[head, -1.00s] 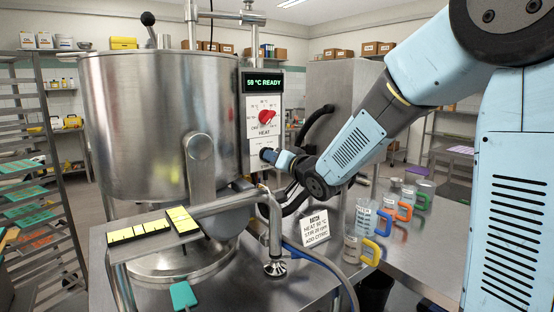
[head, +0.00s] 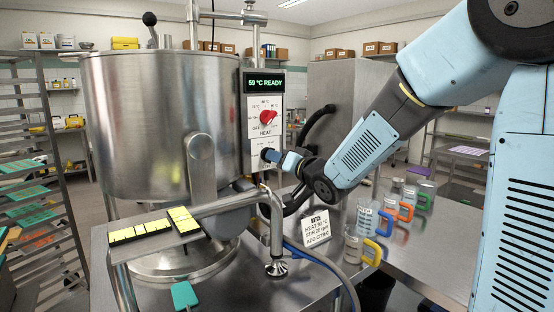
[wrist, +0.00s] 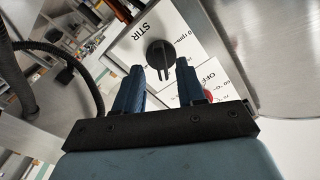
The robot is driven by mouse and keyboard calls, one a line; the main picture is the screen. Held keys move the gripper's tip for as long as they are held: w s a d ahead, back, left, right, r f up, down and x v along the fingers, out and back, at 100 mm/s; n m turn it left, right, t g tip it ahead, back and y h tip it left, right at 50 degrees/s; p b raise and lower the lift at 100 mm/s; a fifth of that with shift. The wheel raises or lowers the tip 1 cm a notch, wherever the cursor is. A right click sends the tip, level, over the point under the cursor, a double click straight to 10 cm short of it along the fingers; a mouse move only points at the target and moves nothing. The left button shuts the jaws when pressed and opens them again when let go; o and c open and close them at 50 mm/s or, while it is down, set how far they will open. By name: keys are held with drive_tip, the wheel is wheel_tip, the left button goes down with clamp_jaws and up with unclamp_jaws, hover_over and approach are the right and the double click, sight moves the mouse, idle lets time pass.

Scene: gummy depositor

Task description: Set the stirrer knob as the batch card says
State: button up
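The black round stirrer knob (wrist: 160,54) sits on a white plate marked STIR, with a narrow grip bar pointing toward my gripper. My gripper (wrist: 161,77) is open; its two blue fingers stand apart either side of the grip bar. Whether they touch it I cannot tell. In the head view my gripper (head: 270,155) is at the lower panel under the HEAT dial, hiding most of the stirrer knob. The batch card (head: 320,228) stands on the steel table; I make out HEAT, STIR and ADD CITRIC, the numbers too small to read surely.
The red HEAT knob (head: 268,117) is just above, below a green READY display (head: 264,83). The large steel kettle (head: 160,120) stands left. A black hose (head: 318,125) curves close right of the panel. Several handled cups (head: 361,250) stand right of the card.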

drive_tip(key=v, duration=1.1)
drive_tip(key=shift+s+d, duration=0.2)
drive_tip(key=shift+d, duration=0.05)
drive_tip(key=s+d+f+m+g+h, duration=0.1)
drive_tip(key=s+d+h, duration=0.2)
drive_tip(key=d+h, duration=0.25)
drive_tip(key=s+d+m+g+h, duration=0.1)
drive_tip(key=s+d+h, duration=0.25)
drive_tip(key=d, duration=0.35)
drive_tip(key=s+f+g, duration=0.2)
drive_tip(key=s+g, duration=0.1)
drive_tip(key=s, duration=0.5)
drive_tip(key=s+d+f+n+g+h, duration=0.1)
drive_tip(key=s+g, duration=0.3)
drive_tip(key=s, duration=0.4)
drive_tip(key=shift+d+f, duration=0.3)
drive_tip(key=shift+f, duration=0.1)
